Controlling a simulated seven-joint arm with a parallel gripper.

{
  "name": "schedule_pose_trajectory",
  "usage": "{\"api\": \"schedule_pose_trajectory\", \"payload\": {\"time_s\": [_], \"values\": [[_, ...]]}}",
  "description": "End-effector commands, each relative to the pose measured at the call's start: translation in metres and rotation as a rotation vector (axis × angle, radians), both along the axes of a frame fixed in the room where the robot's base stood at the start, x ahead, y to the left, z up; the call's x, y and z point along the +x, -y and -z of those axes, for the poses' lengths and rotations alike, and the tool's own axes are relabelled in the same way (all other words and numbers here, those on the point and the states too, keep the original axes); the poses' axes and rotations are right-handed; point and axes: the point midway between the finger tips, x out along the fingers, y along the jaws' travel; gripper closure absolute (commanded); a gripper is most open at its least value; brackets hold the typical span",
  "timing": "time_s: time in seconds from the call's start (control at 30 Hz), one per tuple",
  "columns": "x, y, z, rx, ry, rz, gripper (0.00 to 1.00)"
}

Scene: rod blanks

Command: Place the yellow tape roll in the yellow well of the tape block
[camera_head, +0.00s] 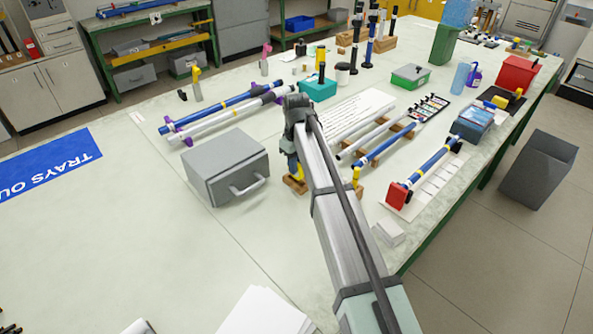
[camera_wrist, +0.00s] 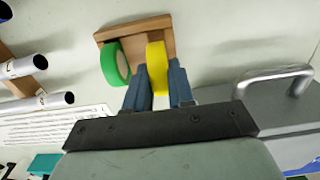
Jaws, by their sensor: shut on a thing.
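The yellow tape roll (camera_wrist: 157,66) stands on edge between the two blue fingers of my gripper (camera_wrist: 158,80) in the wrist view. The fingers are shut on it. The wooden tape block (camera_wrist: 137,28) lies just beyond and under the fingertips. A green tape roll (camera_wrist: 114,63) stands at the block's left side, beside the yellow roll. The yellow roll overlaps the block in this view; I cannot tell whether it is seated or just above. The yellow well itself is hidden. In the head view the block (camera_head: 292,184) shows below my gripper (camera_head: 294,168), partly behind my arm.
A grey box (camera_head: 222,170) with a handle stands close to the left of my gripper. Rods (camera_head: 395,140) on wooden rests lie to the right, with a printed sheet (camera_head: 350,113) behind. The table's front left is mostly clear.

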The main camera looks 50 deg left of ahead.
Motion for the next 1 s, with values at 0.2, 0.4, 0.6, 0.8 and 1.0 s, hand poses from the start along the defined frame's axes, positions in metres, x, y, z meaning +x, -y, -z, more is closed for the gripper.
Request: {"api": "schedule_pose_trajectory", "payload": {"time_s": [0.2, 0.4, 0.6, 0.8, 1.0], "values": [[0.000, 0.000, 0.026, -0.001, -0.001, 0.000, 1.00], [0.000, 0.000, 0.027, 0.000, 0.000, -0.001, 1.00], [0.000, 0.000, 0.030, -0.001, 0.000, -0.001, 1.00], [0.000, 0.000, 0.030, -0.001, 0.000, -0.001, 0.60], [0.000, 0.000, 0.030, -0.001, 0.000, -0.001, 0.52]]}}
